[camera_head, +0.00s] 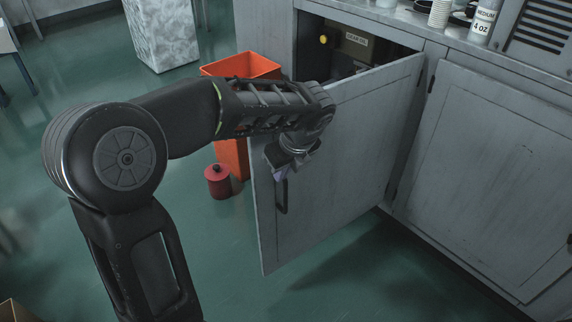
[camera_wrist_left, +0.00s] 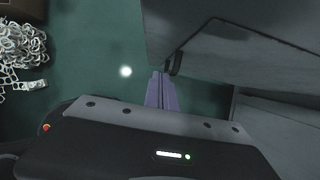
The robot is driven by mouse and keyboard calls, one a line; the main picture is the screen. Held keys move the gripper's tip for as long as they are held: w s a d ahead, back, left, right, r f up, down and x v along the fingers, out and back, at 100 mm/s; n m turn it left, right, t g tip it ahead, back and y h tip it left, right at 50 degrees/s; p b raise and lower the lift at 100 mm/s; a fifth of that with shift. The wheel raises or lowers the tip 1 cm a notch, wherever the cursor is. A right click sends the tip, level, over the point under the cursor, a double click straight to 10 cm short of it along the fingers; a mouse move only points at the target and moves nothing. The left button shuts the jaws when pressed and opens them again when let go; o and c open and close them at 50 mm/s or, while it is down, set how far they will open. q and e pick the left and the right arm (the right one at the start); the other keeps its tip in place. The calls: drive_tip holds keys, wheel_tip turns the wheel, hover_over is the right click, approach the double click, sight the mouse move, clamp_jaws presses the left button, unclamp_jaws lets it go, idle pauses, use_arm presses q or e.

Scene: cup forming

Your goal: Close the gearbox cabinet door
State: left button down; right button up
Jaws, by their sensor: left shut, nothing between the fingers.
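The grey cabinet door (camera_head: 340,165) stands wide open, swung out from the cabinet on hinges at its right edge. Its dark handle (camera_head: 282,197) is near the free left edge. My left gripper (camera_head: 281,177) is at the door's free edge, just above and beside the handle. In the left wrist view, my shut purple fingers (camera_wrist_left: 160,92) are close to the handle (camera_wrist_left: 174,66) and the door (camera_wrist_left: 235,40); I cannot tell whether they touch. The fingers hold nothing. The open cabinet interior (camera_head: 338,45) shows a cardboard box (camera_head: 356,45). My right gripper is out of view.
An orange bin (camera_head: 235,155) and a red canister (camera_head: 218,182) stand on the floor left of the door. A closed cabinet door (camera_head: 490,165) is to the right. The countertop holds stacked cups (camera_head: 440,12). The green floor below the open door is clear.

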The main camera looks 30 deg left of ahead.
use_arm(q)
drive_tip(key=shift+w+a+f, duration=0.25)
drive_tip(key=shift+w+a, duration=0.05)
drive_tip(key=shift+a, duration=0.4)
drive_tip(key=shift+w+a+f, duration=0.2)
drive_tip(key=shift+w+a, duration=0.1)
drive_tip(key=shift+a, duration=0.4)
drive_tip(key=shift+w+a+f, duration=0.25)
drive_tip(key=shift+w+a, duration=0.05)
drive_tip(key=shift+a, duration=0.4)
